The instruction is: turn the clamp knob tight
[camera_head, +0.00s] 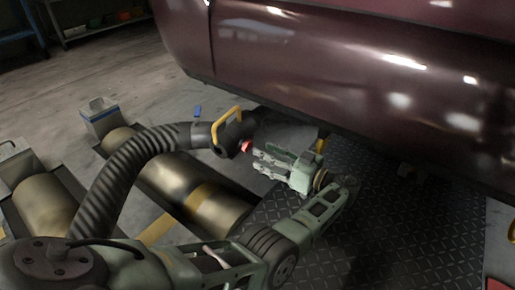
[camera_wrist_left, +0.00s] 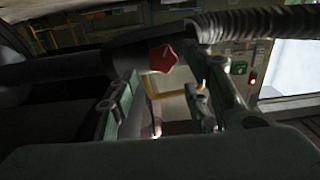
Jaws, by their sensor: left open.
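The red clamp knob (camera_head: 246,147) sits on the dark end piece of a ribbed hose (camera_head: 135,165), near the car's rear underside. In the left wrist view the knob (camera_wrist_left: 164,59) is a red star shape, ahead of the gap between my fingers. My left gripper (camera_head: 262,162) is open, with its fingertips close to the knob. In the wrist view the open fingers (camera_wrist_left: 165,105) stand on either side with nothing between them. I cannot tell whether a finger touches the knob. My right gripper is not in view.
A yellow handle (camera_head: 227,125) rises from the hose end. The dark red car body (camera_head: 350,80) hangs low over the area. Metal rollers (camera_head: 190,190) lie in the floor left of the gripper. A dark tread plate (camera_head: 400,235) lies below and to the right.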

